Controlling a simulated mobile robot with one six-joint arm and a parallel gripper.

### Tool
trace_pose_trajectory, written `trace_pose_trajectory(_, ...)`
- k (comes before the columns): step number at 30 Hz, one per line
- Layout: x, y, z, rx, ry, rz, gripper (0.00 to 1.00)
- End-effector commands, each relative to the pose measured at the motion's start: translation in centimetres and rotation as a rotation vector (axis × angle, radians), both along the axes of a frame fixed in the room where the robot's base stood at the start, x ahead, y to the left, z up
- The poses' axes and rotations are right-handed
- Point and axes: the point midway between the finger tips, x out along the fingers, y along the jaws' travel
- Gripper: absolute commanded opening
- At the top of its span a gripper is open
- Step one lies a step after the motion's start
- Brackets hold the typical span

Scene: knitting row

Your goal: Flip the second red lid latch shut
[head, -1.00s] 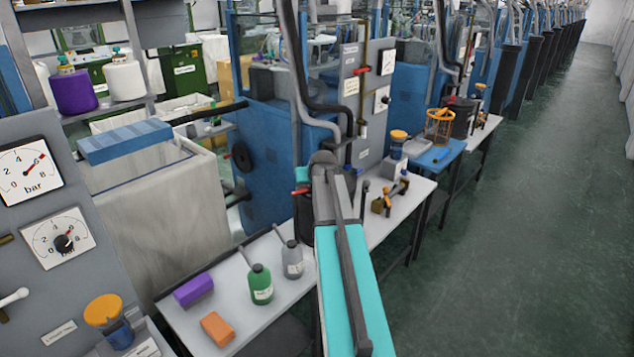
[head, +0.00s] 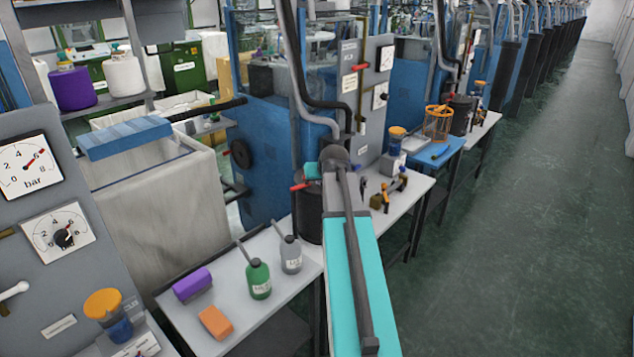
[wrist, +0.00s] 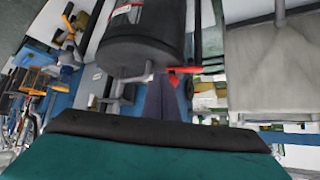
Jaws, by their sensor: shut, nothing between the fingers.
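A dark drum (head: 309,222) stands on the bench beside my arm, and its red latch (head: 302,186) sticks out to the left near its top. In the wrist view the drum (wrist: 140,42) fills the upper middle, and the red latch (wrist: 187,69) lies along its lower edge, pointing right. A smaller red piece (wrist: 174,79) shows just below it. My gripper (wrist: 164,84) appears as dark fingers close together, shut and empty, just below the latch. I cannot tell whether they touch it. My arm hides the gripper in the head view.
Green (head: 258,279) and grey (head: 291,255) bottles, a purple block (head: 192,284) and an orange block (head: 215,321) sit on the near bench. Clamps and a yellow-topped jar (head: 397,136) stand beyond the drum. The aisle (head: 500,240) at right is clear.

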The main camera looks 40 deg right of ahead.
Motion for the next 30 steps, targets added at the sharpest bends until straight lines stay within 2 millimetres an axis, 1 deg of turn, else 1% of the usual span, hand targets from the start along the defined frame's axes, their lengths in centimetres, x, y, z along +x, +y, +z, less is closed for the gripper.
trace_pose_trajectory(1, -0.6, 0.0, 0.4, -0.002, -0.002, -0.001, 0.00)
trace_pose_trajectory(6, -2.1, -0.1, 1.9, -0.002, -0.001, -0.001, 0.00)
trace_pose_trajectory(16, -4.8, -0.3, 4.5, -0.001, -0.001, -0.001, 0.00)
trace_pose_trajectory(22, -5.5, -0.4, 5.3, -0.001, 0.000, 0.001, 0.00)
trace_pose_trajectory(30, -5.7, -0.4, 5.5, 0.000, 0.001, 0.001, 0.00)
